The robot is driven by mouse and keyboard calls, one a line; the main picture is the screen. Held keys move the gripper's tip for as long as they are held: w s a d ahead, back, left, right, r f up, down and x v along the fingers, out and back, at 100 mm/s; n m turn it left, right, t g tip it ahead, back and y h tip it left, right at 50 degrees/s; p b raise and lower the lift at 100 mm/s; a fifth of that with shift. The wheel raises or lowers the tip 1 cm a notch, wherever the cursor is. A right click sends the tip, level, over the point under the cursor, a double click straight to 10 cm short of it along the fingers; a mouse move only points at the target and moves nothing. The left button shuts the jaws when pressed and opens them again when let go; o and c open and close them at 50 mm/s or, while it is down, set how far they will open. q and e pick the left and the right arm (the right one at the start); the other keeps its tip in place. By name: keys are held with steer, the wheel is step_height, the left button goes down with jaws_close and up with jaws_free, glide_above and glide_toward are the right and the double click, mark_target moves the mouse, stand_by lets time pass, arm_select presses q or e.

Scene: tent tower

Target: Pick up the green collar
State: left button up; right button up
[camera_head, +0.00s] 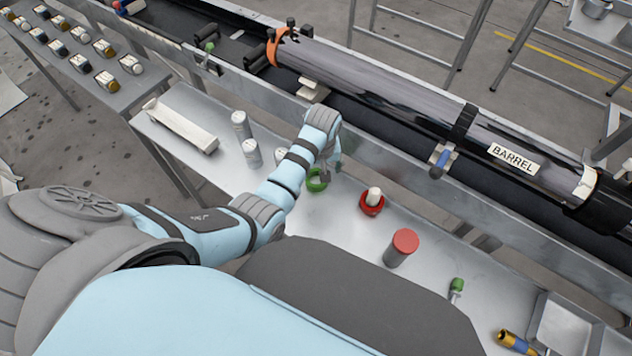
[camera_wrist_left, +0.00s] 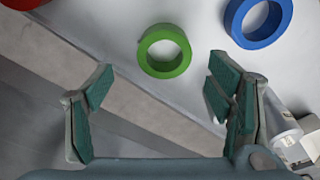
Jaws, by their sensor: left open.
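The green collar (camera_head: 313,188) lies flat on the metal bench under my left gripper (camera_head: 325,163) in the head view, partly covered by it. In the left wrist view the green collar (camera_wrist_left: 146,55) is a whole ring, just beyond the fingertips and roughly between their lines. My left gripper (camera_wrist_left: 160,82) is open, its green-padded fingers wide apart with nothing between them. The collar is apart from both fingers. My right gripper is not in view.
A blue ring (camera_wrist_left: 233,20) lies near the green collar in the wrist view. A red ring (camera_head: 364,207) holds a white piece to its right. A red-capped cylinder (camera_head: 399,254), grey canisters (camera_head: 241,128) and a white tray (camera_head: 178,127) stand on the bench. The barrel (camera_head: 385,88) runs behind.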

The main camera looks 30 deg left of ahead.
mark_target(316, 181)
arm_select(q)
steer(key=f, duration=0.1)
steer(key=f+b, duration=0.1)
steer(key=f, duration=0.1)
steer(key=a+f+b, duration=0.1)
steer(key=f, duration=0.1)
steer(key=shift+w+f, duration=0.15)
steer(key=shift+f, duration=0.05)
steer(key=shift+r, duration=0.1)
steer(key=c, duration=1.3)
